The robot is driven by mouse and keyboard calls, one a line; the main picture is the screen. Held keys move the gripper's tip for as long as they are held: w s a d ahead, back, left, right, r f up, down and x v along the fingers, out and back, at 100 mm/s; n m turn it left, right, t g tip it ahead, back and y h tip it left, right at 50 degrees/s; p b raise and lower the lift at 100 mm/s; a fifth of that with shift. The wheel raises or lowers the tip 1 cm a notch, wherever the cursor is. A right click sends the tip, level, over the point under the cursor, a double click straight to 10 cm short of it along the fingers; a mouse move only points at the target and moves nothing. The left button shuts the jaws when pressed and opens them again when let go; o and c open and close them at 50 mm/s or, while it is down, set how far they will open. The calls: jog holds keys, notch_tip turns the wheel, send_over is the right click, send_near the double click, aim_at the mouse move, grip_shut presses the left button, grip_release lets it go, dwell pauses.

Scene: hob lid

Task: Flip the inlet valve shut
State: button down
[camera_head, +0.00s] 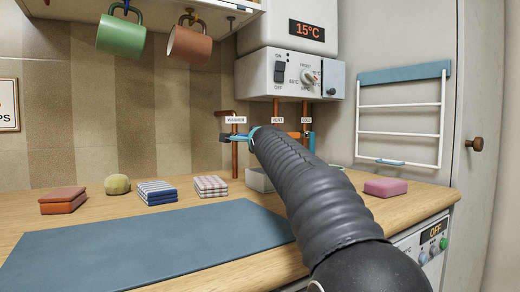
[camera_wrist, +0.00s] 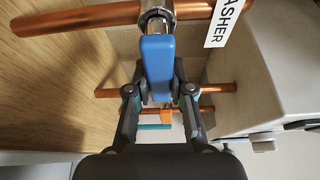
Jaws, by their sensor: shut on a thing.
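A blue valve lever (camera_wrist: 157,62) lies between the two fingers of my gripper (camera_wrist: 160,93) in the wrist view, and the gripper is shut on it. The lever sits at a metal valve fitting on a copper pipe (camera_wrist: 75,18), beside a tag (camera_wrist: 229,18) whose visible letters read "ASHER". In the head view my gripper (camera_head: 246,136) is at the copper pipe (camera_head: 235,160) under the "WASHER" tag (camera_head: 235,120). My arm hides part of the area behind it. No tag that I can read says "inlet".
A white boiler unit (camera_head: 290,75) hangs above, showing 15°C. A "VENT" tag (camera_head: 277,120) hangs beside another partly hidden tag and a blue handle (camera_head: 312,141). Sponges and cloths, including a pink sponge (camera_head: 385,187), lie on the wooden counter (camera_head: 250,262). Mugs (camera_head: 121,33) hang above.

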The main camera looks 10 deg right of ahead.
jog(key=shift+a+r+n, duration=0.1)
jog(key=shift+r+n, duration=0.05)
jog(key=shift+n, duration=0.15)
jog(key=c, duration=1)
grip_release()
jog(key=s, duration=1.2)
jog(key=shift+a, duration=0.45)
